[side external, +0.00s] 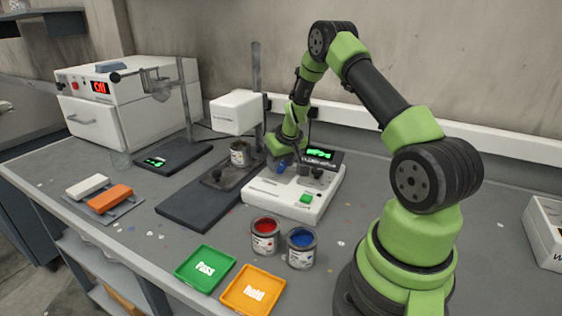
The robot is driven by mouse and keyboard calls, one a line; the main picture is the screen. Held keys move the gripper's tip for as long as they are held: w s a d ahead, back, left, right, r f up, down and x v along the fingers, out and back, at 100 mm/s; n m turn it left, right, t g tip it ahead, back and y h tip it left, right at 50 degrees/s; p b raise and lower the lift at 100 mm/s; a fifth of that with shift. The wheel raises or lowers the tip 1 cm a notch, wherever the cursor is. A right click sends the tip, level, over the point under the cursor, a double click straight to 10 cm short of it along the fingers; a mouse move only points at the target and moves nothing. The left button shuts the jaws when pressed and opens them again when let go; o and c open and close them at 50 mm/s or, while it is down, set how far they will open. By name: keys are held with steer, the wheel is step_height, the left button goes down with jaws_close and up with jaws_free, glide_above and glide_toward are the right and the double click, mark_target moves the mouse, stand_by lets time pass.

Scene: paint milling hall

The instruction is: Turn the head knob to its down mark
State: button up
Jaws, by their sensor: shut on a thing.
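The white control unit (292,198) stands mid-bench with a green button (305,199), small dark controls (317,173) on top and a lit green display (320,154) behind. My gripper (283,164) is low over the unit's back left part, shut on what appears to be the head knob. A small blue part (281,168) shows at the gripper's tip; I cannot tell whether it belongs to the knob. The knob's pointer and marks are too small or hidden to read. The white mill head (236,112) is on a post (256,70) to the left, above a grey can (239,154).
A red paint can (264,236) and a blue one (300,248) stand in front of the unit. Green "Pass" (205,268) and orange "Hold" (253,290) trays lie at the front. A white oven (130,105), scale (160,157) and orange block (109,199) are left.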

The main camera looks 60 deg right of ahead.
steer(key=o, duration=0.9)
steer(key=shift+o, duration=0.2)
steer(key=shift+r, duration=0.15)
steer(key=v, duration=0.9)
steer(key=shift+s+r, duration=0.2)
steer(key=shift+r, duration=0.1)
